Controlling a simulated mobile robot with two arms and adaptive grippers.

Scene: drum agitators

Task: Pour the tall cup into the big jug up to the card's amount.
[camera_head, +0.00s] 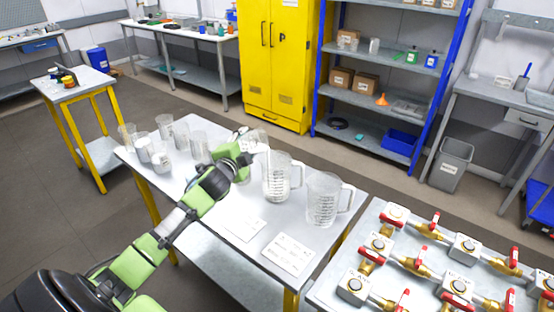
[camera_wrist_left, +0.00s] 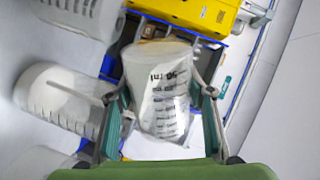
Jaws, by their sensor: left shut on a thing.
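My left gripper (camera_head: 248,146) is shut on a clear graduated cup (camera_head: 260,139), held above the table just behind the smaller jug. In the left wrist view the cup (camera_wrist_left: 162,98) sits between both fingers, with black marks and whitish contents; its exact tilt is hard to tell. The smaller clear jug (camera_head: 277,184) has a handle and a pale filling low in it. The big jug (camera_head: 324,203) stands to its right, with a handle and dark marks; I cannot tell its level. A printed card (camera_head: 288,254) lies at the table's front right; its text is unreadable. My right gripper is out of view.
Several clear cups (camera_head: 165,126) stand at the table's left end, some with white contents. Another card (camera_head: 243,228) lies near the front edge. A valve bench (camera_head: 340,297) with red handles is at right. The table between jugs and cards is partly clear.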

